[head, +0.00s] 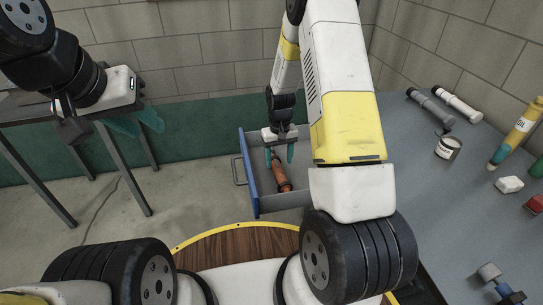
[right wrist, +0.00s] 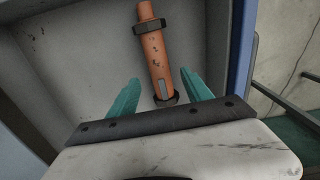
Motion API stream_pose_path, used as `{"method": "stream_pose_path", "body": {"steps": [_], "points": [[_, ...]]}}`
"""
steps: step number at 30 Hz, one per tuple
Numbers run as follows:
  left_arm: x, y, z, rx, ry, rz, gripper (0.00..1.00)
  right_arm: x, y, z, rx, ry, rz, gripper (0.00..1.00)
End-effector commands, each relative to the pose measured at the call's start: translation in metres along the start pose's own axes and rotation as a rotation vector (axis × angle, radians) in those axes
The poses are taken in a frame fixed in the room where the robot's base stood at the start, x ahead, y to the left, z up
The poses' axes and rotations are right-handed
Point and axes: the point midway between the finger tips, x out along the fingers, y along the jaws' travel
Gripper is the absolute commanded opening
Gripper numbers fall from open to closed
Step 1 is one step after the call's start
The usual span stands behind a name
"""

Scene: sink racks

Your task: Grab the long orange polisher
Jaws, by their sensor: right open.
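The long orange polisher (head: 281,176) lies inside an open blue-sided drawer (head: 248,172). In the right wrist view the polisher (right wrist: 155,55) is an orange rod with dark collars, lying on the grey drawer floor. My right gripper (head: 279,156) is over the drawer with its teal fingers pointing down. In the right wrist view the fingers of the right gripper (right wrist: 160,92) are apart, on either side of the polisher's near end, and do not appear to grip it. My left gripper (head: 140,122) is at the upper left, away from the drawer, with teal fingers partly seen edge-on.
A dark table (head: 30,122) stands at the left. The floor between it and the drawer is mostly clear.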

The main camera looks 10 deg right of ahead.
Motion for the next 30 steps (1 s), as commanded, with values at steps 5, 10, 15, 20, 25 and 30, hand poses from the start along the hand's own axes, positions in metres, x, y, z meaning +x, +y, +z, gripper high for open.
{"method": "stream_pose_path", "body": {"steps": [5,10,15,20,25,30], "points": [[0.000,0.000,0.000,0.000,0.000,0.000,0.34,0.022,0.001,0.002,0.001,-0.003,0.000,0.58],[0.000,0.000,0.000,0.000,0.000,0.000,0.34,0.048,0.002,0.003,0.001,-0.003,0.000,0.58],[0.000,0.000,0.000,0.000,0.000,0.000,0.34,0.062,0.001,0.003,0.001,-0.001,0.000,0.58],[0.000,0.000,0.000,0.000,0.000,0.000,0.34,0.062,0.001,0.002,0.001,0.000,0.000,0.58],[0.000,0.000,0.000,0.000,0.000,0.000,0.34,0.062,0.001,0.002,0.001,0.000,0.000,0.36],[0.000,0.000,0.000,0.000,0.000,0.000,0.34,0.062,0.001,0.002,0.001,0.000,0.000,0.03]]}}
